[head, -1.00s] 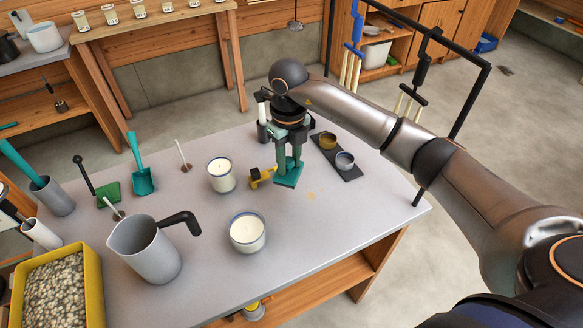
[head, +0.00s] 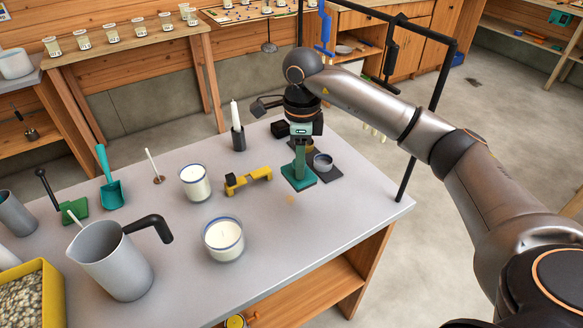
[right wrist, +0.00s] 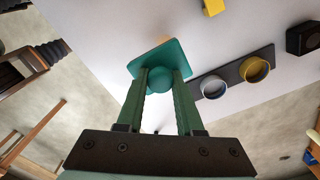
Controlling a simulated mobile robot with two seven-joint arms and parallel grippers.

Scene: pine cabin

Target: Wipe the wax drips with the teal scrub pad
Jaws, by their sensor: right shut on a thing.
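The teal scrub pad (head: 298,178) is in my right gripper (head: 300,150), low over the grey table; I cannot tell whether it touches the top. In the right wrist view the fingers (right wrist: 160,85) are shut on the pad's round knob, with the flat teal pad (right wrist: 160,52) beyond them. A small faint orange wax drip (head: 291,199) shows on the table just in front of the pad's near edge. The pad may hide more wax. My left gripper is not in view.
A yellow tool (head: 248,180) lies left of the pad. A dark tray (head: 328,175) with small cups is close on the right. Two jar candles (head: 223,240) (head: 195,183), a grey pitcher (head: 118,262) and a candle holder (head: 238,138) stand around. The table's front right is clear.

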